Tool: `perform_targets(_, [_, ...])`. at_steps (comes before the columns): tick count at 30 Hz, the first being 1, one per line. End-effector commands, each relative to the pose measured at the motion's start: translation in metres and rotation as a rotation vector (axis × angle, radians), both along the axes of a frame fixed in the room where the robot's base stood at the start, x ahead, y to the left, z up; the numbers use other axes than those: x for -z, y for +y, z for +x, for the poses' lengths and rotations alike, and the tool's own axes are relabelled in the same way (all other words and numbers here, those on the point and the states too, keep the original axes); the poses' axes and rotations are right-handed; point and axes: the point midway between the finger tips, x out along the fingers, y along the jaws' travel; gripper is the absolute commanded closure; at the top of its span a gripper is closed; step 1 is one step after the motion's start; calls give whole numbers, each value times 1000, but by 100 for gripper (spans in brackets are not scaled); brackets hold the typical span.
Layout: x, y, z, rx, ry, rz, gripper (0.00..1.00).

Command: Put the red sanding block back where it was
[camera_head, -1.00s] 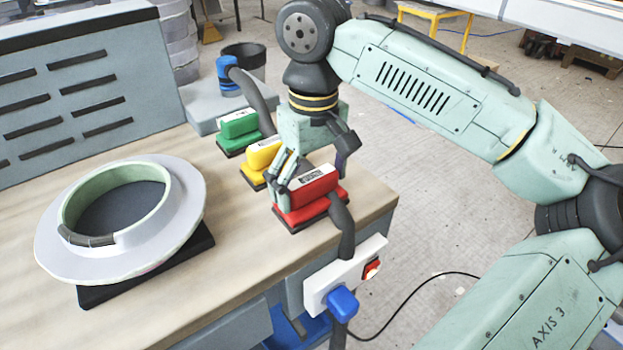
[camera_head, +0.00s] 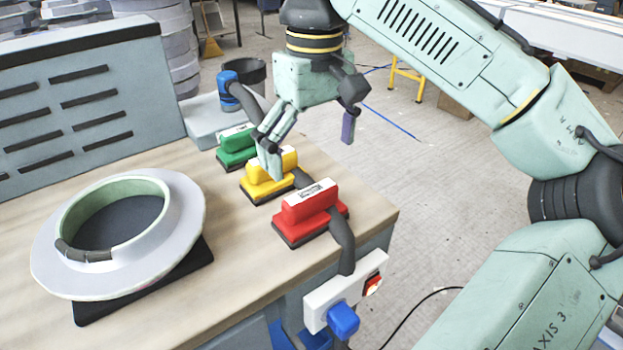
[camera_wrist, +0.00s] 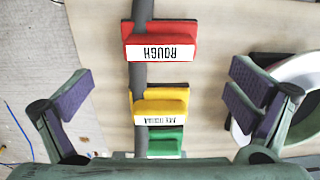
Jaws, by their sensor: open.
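The red sanding block (camera_head: 310,212) sits flat on the workbench near its right front corner, at the near end of a row of blocks. In the wrist view the red block (camera_wrist: 160,42) shows a white label reading "ROUGH", and a dark hose runs past its left side. My gripper (camera_head: 308,143) is open and empty, raised above the row, behind and above the red block. In the wrist view my gripper's two fingers (camera_wrist: 160,98) are spread wide, with nothing between the pads.
The yellow block (camera_head: 270,180) and green block (camera_head: 237,150) stand in line behind the red one. A ring-shaped mould (camera_head: 185,222) sits at left on the workbench (camera_head: 240,270). A socket box (camera_head: 345,290) hangs at the bench's front edge. Bare bench lies between mould and blocks.

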Motion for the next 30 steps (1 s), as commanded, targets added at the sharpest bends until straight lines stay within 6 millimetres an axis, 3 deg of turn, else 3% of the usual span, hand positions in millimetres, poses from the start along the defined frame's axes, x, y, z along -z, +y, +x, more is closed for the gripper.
perform_targets(3, [-21, -1, 0, 4, -2, -3, 0])
perform_targets(9, [-34, -1, 1, 2, -1, -1, 0])
perform_targets(30, [-35, -1, 1, 1, 0, 0, 0])
